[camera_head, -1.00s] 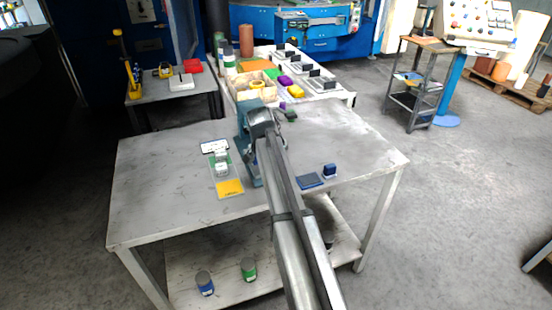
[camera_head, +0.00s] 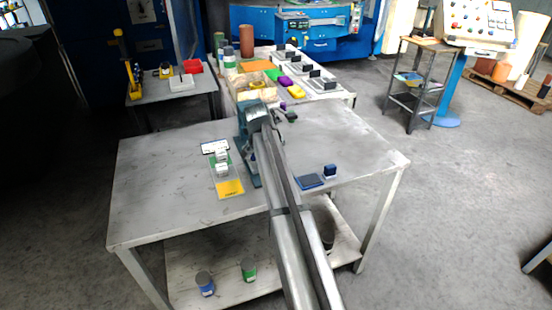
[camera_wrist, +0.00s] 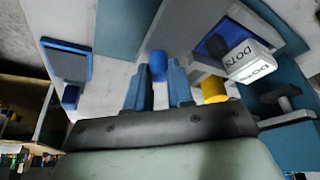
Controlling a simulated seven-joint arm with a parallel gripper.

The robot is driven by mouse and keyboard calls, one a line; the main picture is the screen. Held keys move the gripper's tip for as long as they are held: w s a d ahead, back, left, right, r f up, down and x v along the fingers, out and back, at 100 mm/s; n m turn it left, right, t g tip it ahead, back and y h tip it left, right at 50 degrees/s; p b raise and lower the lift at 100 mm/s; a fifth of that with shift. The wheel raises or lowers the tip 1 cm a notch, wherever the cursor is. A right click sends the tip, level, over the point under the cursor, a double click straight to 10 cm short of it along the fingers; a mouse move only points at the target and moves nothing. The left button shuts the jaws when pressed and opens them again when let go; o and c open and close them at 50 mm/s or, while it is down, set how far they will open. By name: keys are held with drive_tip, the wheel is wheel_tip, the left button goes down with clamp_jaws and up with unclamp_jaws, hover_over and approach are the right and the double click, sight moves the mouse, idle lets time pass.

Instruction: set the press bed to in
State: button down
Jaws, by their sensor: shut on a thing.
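The teal press (camera_head: 246,150) stands mid-bench in the head view, partly behind my arm. In the wrist view, my gripper (camera_wrist: 157,68) is shut on a blue round knob (camera_wrist: 158,62) between its two fingertips. A yellow cylinder (camera_wrist: 213,90) stands close to the right finger. The head view shows white blocks (camera_head: 222,157) at the press's left, with green and yellow (camera_head: 230,188) areas by them. My fingers are hidden there. I cannot tell the bed's exact position.
A blue pad (camera_head: 309,181) and a small blue stamp-like block (camera_head: 330,171) lie on the bench (camera_head: 160,195), right of my arm. They show at left in the wrist view. The bench's left side is clear. A back table holds trays, jars and coloured sheets.

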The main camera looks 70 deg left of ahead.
drive_tip(key=a, duration=0.5)
drive_tip(key=shift+a, duration=0.3)
drive_tip(key=c, duration=1.3)
unclamp_jaws()
drive_tip(key=shift+a, duration=0.1)
drive_tip(key=shift+o, duration=0.2)
drive_tip(key=shift+s+r, duration=0.1)
drive_tip(key=shift+r, duration=0.1)
drive_tip(key=v, duration=1.3)
drive_tip(key=shift+r, duration=0.25)
